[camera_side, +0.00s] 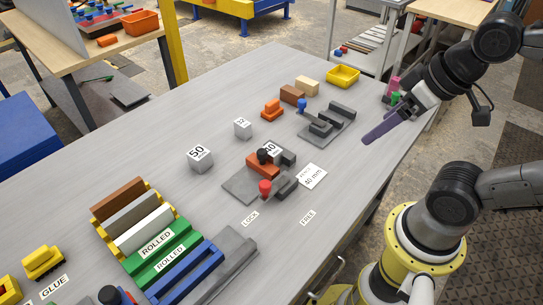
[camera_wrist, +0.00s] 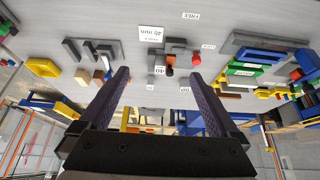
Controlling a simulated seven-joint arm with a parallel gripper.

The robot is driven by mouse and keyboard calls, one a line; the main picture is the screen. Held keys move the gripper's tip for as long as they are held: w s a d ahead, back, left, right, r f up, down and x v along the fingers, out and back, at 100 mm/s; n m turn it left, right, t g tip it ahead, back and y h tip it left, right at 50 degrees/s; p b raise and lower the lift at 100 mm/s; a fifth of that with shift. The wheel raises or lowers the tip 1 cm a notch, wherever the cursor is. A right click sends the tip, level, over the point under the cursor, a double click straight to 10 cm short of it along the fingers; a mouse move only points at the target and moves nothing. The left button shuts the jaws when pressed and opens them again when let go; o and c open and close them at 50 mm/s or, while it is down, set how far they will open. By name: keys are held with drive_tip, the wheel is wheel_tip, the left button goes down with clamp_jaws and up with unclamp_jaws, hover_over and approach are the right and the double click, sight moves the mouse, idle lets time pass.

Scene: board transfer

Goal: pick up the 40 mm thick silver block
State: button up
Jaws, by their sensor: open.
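The silver block marked 40 (camera_side: 271,148) sits in a grey clamp fixture (camera_side: 240,186) in the middle of the table, beside an orange jaw and partly hidden by a black knob. It shows small in the wrist view (camera_wrist: 160,70), between my fingers in the picture. Two other silver blocks stand free on the table, marked 50 (camera_side: 200,159) and 32 (camera_side: 243,128). My gripper (camera_side: 368,140) is open and empty, with purple fingers. It is raised at the table's right side, well apart from the blocks. It also shows in the wrist view (camera_wrist: 158,75).
A red knob (camera_side: 265,187) is on the fixture, near LOCK and FREE labels. A card reading 40 mm (camera_side: 312,177) lies beside it. A dark grey stepped fixture (camera_side: 327,122), a yellow bin (camera_side: 343,76) and coloured racks (camera_side: 155,240) stand around. Bare table surrounds the 50 block.

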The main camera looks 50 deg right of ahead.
drive_tip(key=w+r+m, duration=0.3)
drive_tip(key=r+m, duration=0.1)
drive_tip(key=m, duration=0.2)
drive_tip(key=m+g, duration=0.6)
drive_tip(key=m, duration=0.6)
hover_over(271, 149)
wheel_tip(271, 149, down, 22)
drive_tip(key=shift+w+r, duration=0.1)
drive_tip(key=shift+r, duration=0.15)
drive_tip(key=shift+s+f, duration=0.2)
drive_tip(key=shift+f, duration=2.85)
clamp_jaws()
